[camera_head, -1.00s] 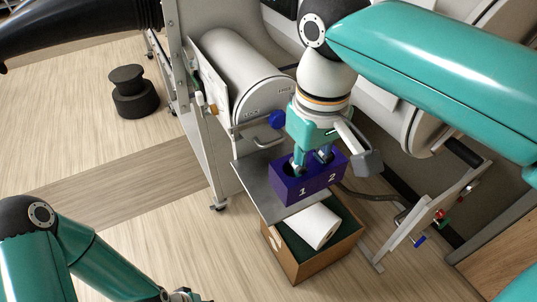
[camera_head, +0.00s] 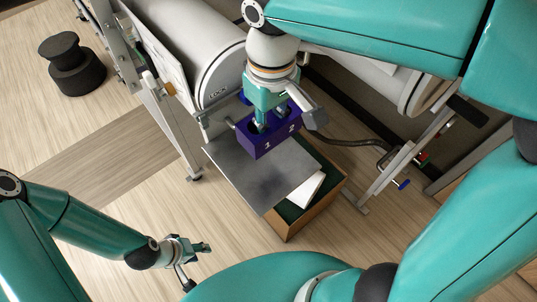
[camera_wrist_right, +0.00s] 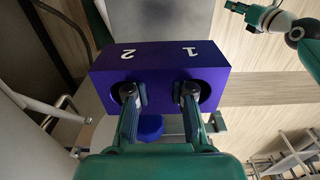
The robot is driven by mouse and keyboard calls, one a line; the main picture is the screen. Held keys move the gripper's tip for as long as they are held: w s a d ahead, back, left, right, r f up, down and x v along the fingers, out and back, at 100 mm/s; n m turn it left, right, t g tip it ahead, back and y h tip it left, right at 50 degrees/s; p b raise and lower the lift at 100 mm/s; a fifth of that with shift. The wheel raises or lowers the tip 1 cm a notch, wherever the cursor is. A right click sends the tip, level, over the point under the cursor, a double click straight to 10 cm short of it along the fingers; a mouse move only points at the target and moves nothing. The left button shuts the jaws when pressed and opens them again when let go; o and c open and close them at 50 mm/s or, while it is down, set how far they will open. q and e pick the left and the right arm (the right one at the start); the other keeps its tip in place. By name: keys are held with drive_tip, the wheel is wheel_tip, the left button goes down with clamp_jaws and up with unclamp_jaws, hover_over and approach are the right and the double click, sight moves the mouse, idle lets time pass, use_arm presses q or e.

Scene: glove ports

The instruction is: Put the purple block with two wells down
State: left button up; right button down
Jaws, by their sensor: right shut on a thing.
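The purple block with two wells, marked 1 and 2 (camera_head: 268,143), is over the back part of a grey metal shelf (camera_head: 245,180). I cannot tell if its underside touches the shelf. My right gripper (camera_head: 272,122) is above it, with one finger in each well and shut on the block. In the right wrist view the block (camera_wrist_right: 160,58) looks level, its numbered side facing the top of the picture, and both fingertips (camera_wrist_right: 160,95) are inside the wells. My left gripper (camera_head: 200,262) is empty with its fingers apart, low on the left, away from the shelf.
A cardboard box with green lining (camera_head: 318,205) and a white item (camera_head: 306,189) stands below the shelf. A white cylindrical port (camera_head: 205,55) is behind the block. A black stool (camera_head: 73,65) stands far left. The shelf's front is clear.

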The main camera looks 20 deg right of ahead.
sight(270, 167)
wheel_tip(270, 167, down, 12)
idle(0.6)
drive_tip(key=shift+f+b, duration=0.2)
drive_tip(key=shift+b, duration=0.15)
drive_tip(key=c, duration=1)
unclamp_jaws()
drive_tip(key=shift+r, duration=0.15)
